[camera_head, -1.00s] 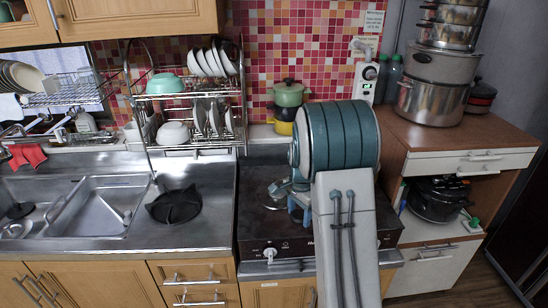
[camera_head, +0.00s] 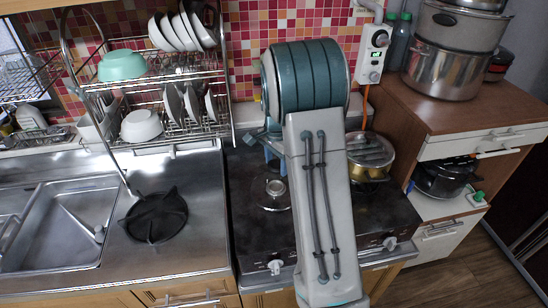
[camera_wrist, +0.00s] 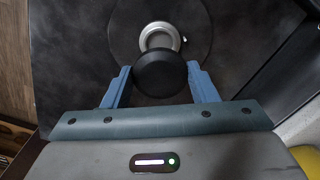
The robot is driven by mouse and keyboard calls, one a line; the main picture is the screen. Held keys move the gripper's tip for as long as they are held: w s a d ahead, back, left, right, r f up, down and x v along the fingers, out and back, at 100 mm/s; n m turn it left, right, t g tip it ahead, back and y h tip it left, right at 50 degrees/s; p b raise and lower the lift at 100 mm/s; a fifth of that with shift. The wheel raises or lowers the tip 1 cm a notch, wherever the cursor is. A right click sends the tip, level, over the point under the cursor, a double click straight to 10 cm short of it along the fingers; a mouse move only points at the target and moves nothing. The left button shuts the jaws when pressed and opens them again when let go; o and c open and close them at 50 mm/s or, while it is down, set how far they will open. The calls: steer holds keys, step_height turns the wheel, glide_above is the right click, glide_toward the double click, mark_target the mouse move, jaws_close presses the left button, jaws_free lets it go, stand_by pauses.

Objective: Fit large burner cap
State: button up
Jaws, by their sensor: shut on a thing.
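The large burner cap (camera_wrist: 160,73) is a flat black disc, seen in the wrist view. My gripper (camera_wrist: 161,83) is shut on it, with a blue finger at each side. In that view the cap overlaps the near part of a silver burner base ring (camera_wrist: 160,38), whose far part shows beyond it. I cannot tell the height of the cap over the ring. In the head view my arm hides the gripper's tips and the cap. An uncapped burner (camera_head: 272,189) shows on the dark stove top (camera_head: 250,225), left of my arm.
A pot with a glass lid (camera_head: 370,155) stands at the back right of the stove. A black pan support (camera_head: 155,215) lies on the steel counter at left. A dish rack (camera_head: 165,75) stands behind it. A wooden cabinet (camera_head: 445,100) with large pots is at right.

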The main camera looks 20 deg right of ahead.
steer(key=shift+a, duration=0.2)
steer(key=shift+s+f, duration=0.1)
steer(key=shift+f, duration=0.15)
steer(key=b, duration=0.4)
glide_above(275, 188)
steer(key=shift+d+f, duration=0.1)
steer(key=shift+f, duration=2.55)
steer(key=shift+f+b, duration=0.8)
steer(key=shift+f, duration=0.2)
steer(key=o, duration=1.1)
step_height(275, 188, up, 14)
steer(key=shift+f+b, duration=0.2)
steer(key=shift+b, duration=0.1)
steer(key=shift+r, duration=0.15)
